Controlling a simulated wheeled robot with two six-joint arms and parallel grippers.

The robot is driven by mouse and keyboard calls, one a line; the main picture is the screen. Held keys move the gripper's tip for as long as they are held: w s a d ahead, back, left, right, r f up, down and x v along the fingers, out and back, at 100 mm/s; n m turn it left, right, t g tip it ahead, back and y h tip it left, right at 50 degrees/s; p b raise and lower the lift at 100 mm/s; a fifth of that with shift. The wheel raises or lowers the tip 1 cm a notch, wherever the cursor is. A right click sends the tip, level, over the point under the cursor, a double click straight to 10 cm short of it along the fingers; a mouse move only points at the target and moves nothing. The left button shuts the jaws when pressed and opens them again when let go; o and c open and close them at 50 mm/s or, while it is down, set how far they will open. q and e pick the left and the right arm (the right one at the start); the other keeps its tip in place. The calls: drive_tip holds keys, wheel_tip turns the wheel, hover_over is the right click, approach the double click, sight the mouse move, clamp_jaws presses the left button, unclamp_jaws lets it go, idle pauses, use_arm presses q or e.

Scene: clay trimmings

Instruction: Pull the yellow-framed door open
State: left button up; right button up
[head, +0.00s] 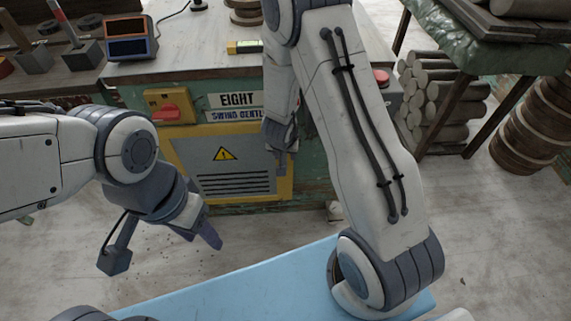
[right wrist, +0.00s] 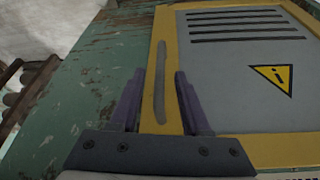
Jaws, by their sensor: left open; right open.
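The yellow-framed door (head: 190,155) is a grey panel with a warning triangle and vent slots, on the front of a worn green cabinet. It looks closed. In the right wrist view the door (right wrist: 225,85) appears upside down, with a long grey bar handle (right wrist: 160,85) along its frame. My right gripper (head: 281,163) is at the door's right edge. It is open, and in the right wrist view its fingers (right wrist: 160,105) lie on either side of the handle; contact cannot be told. My left gripper (head: 207,233) is open and empty, in front of the door and low.
A blue surface (head: 240,290) is at the front. Stacked logs (head: 425,95) are at right.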

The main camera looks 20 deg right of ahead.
sight(285, 158)
drive_tip(key=b+x, duration=0.2)
drive_tip(key=x, duration=0.3)
clamp_jaws()
idle(1.4)
